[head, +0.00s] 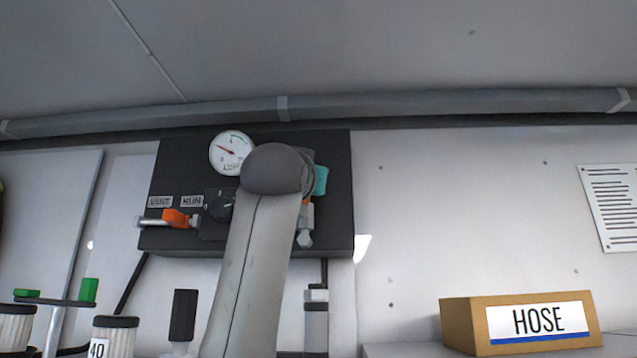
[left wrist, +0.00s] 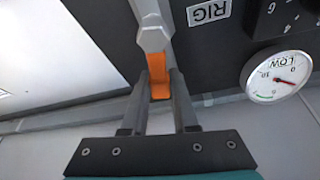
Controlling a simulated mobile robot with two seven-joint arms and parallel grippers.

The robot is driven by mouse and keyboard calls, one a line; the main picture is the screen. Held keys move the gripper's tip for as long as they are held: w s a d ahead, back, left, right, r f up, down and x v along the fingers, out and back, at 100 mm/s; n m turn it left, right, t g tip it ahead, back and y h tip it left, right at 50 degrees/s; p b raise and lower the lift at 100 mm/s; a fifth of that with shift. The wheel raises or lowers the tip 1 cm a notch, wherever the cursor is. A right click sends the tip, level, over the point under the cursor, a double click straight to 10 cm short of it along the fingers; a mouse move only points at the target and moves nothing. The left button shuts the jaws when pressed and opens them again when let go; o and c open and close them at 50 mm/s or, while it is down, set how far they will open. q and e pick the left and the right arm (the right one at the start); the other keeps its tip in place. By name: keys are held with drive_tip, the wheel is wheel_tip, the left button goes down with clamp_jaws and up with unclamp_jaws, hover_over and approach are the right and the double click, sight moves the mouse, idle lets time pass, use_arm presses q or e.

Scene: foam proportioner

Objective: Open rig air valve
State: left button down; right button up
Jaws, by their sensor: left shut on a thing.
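The rig air valve has an orange lever (left wrist: 158,78) and a grey metal body (left wrist: 152,35), seen close in the left wrist view beside an upside-down RIG label (left wrist: 208,12). My left gripper (left wrist: 159,84) has its two fingers on either side of the orange lever and is shut on it. In the head view my left arm covers most of this valve; its metal end (head: 305,238) shows at the panel's lower right. A teal part of my left gripper (head: 320,180) shows past the wrist. My right gripper is in neither view.
The black panel (head: 335,225) carries a round gauge (head: 231,153), a knob (head: 219,208) and a second orange-handled valve (head: 176,218) at left. Green-handled fittings (head: 88,290) stand lower left. A HOSE box (head: 460,325) sits lower right; the wall above it is mostly clear.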

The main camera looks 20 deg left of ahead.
use_arm(q)
drive_tip(key=shift+s+a+n+y, duration=0.1)
drive_tip(key=shift+a+n+y, duration=0.3)
drive_tip(key=shift+n, duration=0.55)
drive_tip(key=shift+s+a+n+y, duration=0.1)
drive_tip(key=shift+a+n+y, duration=0.1)
drive_tip(key=shift+n+y, duration=0.6)
drive_tip(key=shift+n, duration=0.25)
drive_tip(key=c, duration=0.7)
unclamp_jaws()
drive_tip(key=shift+r+b+v, duration=0.15)
drive_tip(key=shift+b+v, duration=1.7)
drive_tip(key=shift+v, duration=1.95)
drive_tip(key=shift+r+b+v, duration=0.2)
drive_tip(key=shift+b+v, duration=1.6)
drive_tip(key=shift+v, duration=2)
drive_tip(key=shift+s, duration=0.2)
